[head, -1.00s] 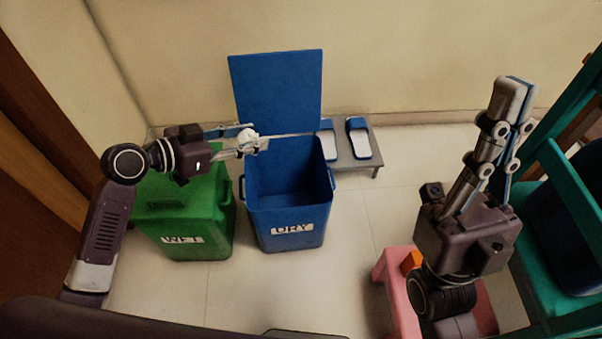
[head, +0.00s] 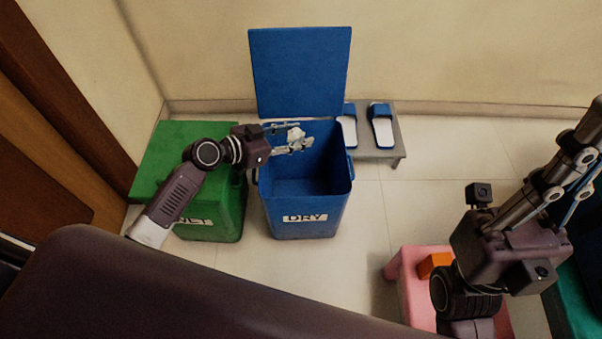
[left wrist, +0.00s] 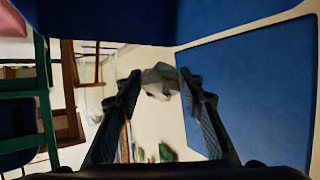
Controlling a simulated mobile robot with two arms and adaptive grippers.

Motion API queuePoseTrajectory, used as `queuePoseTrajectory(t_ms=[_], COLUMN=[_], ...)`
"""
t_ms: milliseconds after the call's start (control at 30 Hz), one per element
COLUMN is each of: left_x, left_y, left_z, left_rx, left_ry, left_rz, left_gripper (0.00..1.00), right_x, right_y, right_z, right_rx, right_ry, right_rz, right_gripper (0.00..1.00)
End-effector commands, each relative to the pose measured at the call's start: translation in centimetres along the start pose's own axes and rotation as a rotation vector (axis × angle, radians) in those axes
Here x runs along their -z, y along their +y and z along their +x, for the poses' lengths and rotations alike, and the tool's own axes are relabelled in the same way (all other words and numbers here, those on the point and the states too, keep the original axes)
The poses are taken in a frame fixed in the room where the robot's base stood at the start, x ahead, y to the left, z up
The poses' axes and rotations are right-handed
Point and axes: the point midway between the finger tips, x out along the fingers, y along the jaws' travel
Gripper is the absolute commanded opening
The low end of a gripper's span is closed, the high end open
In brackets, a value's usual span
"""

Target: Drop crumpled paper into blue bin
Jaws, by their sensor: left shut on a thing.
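The crumpled white paper (head: 296,134) is between the fingers of my left gripper (head: 303,138), which is shut on it. The paper also shows between the fingertips in the left wrist view (left wrist: 160,79). The blue bin (head: 305,231), labelled DRY, stands on the floor with its lid (head: 300,70) raised against the wall. In the head view, my left fingers and the paper overlap the back left part of the bin's opening. The inside that shows looks empty. My right gripper (head: 592,125) is at the right edge, its fingertips cut off.
A green bin (head: 222,215) labelled WET stands left of the blue bin, partly behind my left arm. A low grey stand (head: 396,145) with blue-and-white slippers (head: 380,125) is right behind. A pink stool (head: 415,300) with an orange block (head: 434,264) stands front right.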

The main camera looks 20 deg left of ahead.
Motion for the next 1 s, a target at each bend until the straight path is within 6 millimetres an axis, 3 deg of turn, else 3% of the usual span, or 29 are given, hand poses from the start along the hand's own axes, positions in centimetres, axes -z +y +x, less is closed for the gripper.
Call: queuePoseTrajectory(t_ms=[200, 567, 600, 733, 1000], left_x=[-1.7, -1.8, -1.8, -1.8, -1.8], left_y=[0.0, 0.0, 0.0, 0.0, 0.0], left_z=[0.7, 0.8, 0.8, 0.8, 0.7], left_rx=[0.0, 0.0, 0.0, 0.0, 0.0], left_ry=[0.001, 0.001, 0.001, 0.001, 0.001], left_rz=[0.0, 0.0, 0.0, 0.0, 0.0], left_gripper=[0.26, 0.26, 0.4, 0.54, 0.56], right_x=[-0.3, -0.3, -0.3, -0.3, -0.3], right_y=[0.0, 0.0, 0.0, 0.0, 0.0], right_z=[-0.4, -0.3, -0.3, -0.3, -0.3], right_rx=[0.009, 0.01, 0.01, 0.01, 0.01], right_ry=[0.021, 0.024, 0.024, 0.024, 0.023], right_rz=[-0.003, -0.004, -0.004, -0.004, -0.004], right_gripper=[0.0, 0.0, 0.0, 0.0, 0.0])
